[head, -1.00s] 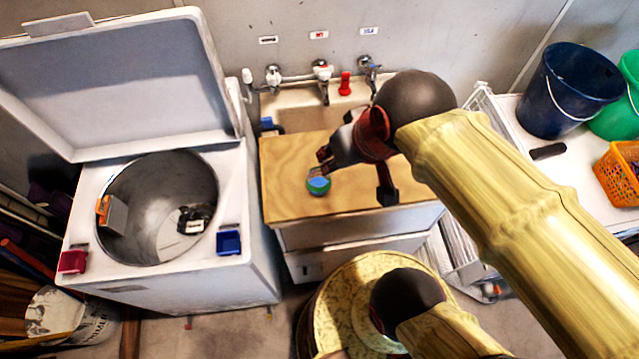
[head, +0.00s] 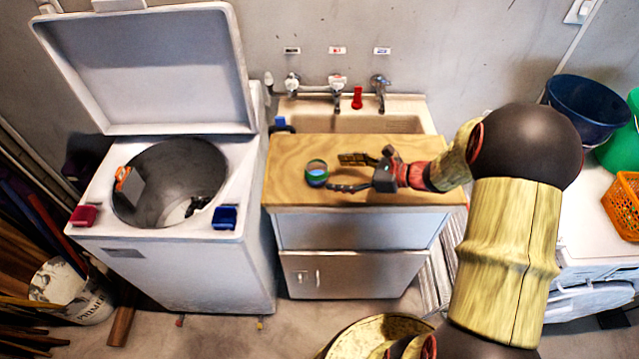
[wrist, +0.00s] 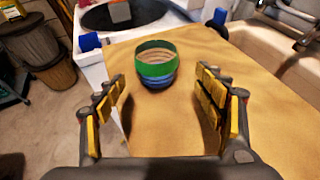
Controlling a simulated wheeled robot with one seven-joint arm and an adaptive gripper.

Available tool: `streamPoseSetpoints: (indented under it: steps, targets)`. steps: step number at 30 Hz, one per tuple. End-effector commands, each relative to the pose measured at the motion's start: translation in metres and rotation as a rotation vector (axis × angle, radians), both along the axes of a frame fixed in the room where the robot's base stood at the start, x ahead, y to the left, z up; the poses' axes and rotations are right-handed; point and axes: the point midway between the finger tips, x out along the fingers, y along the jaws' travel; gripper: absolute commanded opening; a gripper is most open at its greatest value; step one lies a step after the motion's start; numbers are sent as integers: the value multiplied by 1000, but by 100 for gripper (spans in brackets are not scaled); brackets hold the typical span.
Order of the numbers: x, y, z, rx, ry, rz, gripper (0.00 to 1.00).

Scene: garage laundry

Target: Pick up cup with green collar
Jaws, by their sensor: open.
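The cup with the green collar (head: 317,173) stands upright on the wooden counter, near its left end. In the wrist view the cup (wrist: 156,64) shows a green band at its rim and a blue lower part, and it looks empty. My gripper (head: 347,173) is open and lies low over the counter, just right of the cup, with its fingers pointing left. In the wrist view my gripper (wrist: 163,88) has its fingers apart, with the cup ahead of and between the fingertips. Nothing is held.
The wooden counter (head: 290,152) has a sink (head: 370,123) behind it, with taps and a red object (head: 357,97). An open top-loading washer (head: 255,195) stands left, with a blue box (head: 224,217) on its edge. Buckets (head: 590,110) and an orange basket (head: 625,205) are at right.

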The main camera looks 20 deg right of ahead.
Motion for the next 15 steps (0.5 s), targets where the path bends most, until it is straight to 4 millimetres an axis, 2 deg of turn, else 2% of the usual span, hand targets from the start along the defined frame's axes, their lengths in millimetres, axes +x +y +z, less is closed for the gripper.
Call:
streamPoseSetpoints:
  steps: [15]
  targets:
    - [34,50,-21,-3,-1,7,70]
